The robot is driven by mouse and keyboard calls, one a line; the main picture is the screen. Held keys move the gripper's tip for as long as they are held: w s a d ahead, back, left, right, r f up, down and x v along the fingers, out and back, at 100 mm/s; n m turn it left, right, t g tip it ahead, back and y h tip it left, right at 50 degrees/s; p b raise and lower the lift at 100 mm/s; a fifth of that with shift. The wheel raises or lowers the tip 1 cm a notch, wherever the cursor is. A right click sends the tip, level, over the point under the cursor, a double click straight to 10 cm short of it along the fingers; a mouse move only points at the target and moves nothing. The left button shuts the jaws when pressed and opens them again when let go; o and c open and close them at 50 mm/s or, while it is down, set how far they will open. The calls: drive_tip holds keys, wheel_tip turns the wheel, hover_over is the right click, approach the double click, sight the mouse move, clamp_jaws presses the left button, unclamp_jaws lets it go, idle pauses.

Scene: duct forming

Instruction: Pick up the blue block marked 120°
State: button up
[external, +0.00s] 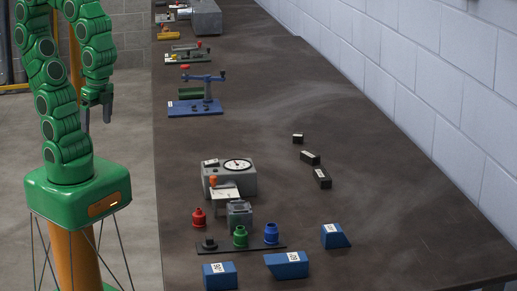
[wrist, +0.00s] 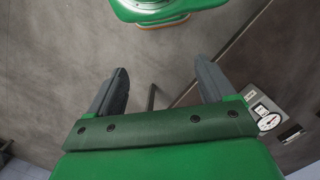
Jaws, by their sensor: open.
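Three blue blocks with white labels lie at the near end of the dark bench in the external view: a left block (external: 220,277), a middle block (external: 286,266) with a slanted end, and a right block (external: 334,237) with a slanted side. The labels are too small to read surely, so I cannot tell which one is marked 120°. My gripper (external: 97,117) hangs beside the bench's left edge, well away from the blocks. In the wrist view my gripper (wrist: 158,78) has its two fingers apart with nothing between them. No blue block shows there.
A grey box with a dial (external: 236,178) stands behind the blocks; it also shows in the wrist view (wrist: 275,112). A strip (external: 262,247) with black, green and blue pieces lies nearer. Black blocks (external: 310,158) lie toward the wall. The bench's right front is clear.

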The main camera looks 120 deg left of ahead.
wheel_tip(320, 180, up, 5)
drive_tip(key=w+a+r+m+t+y, duration=0.1)
drive_tip(key=w+a+m+y, duration=0.15)
drive_tip(key=w+a, duration=0.4)
drive_tip(key=w+a+r+m+t+y, duration=0.1)
drive_tip(key=w+a+m+y, duration=0.15)
drive_tip(key=w, duration=0.75)
drive_tip(key=w+a+r+m+t+y, duration=0.1)
drive_tip(key=w+a+m+y, duration=0.15)
drive_tip(key=w+a, duration=0.45)
drive_tip(key=w+a+m+t+y, duration=0.3)
drive_tip(key=w+m, duration=0.8)
drive_tip(key=w, duration=1.4)
drive_tip(key=w+d+f+m+t, duration=0.2)
drive_tip(key=w+d+m+t, duration=0.15)
drive_tip(key=w, duration=0.45)
drive_tip(key=w+d+f+m+t, duration=0.1)
drive_tip(key=w+d+m+t, duration=0.15)
drive_tip(key=w+m, duration=0.4)
drive_tip(key=n, duration=0.2)
approach(335, 232)
drive_tip(key=a, duration=0.2)
drive_tip(key=a+h, duration=0.1)
drive_tip(key=shift+w+a+f+g, duration=0.25)
drive_tip(key=shift+a+f+g, duration=0.05)
drive_tip(key=shift+a+g, duration=0.1)
drive_tip(key=shift+f, duration=0.3)
drive_tip(key=shift+w+a+f, duration=0.25)
drive_tip(key=shift+x, duration=3.45)
drive_tip(key=shift+a+r, duration=0.1)
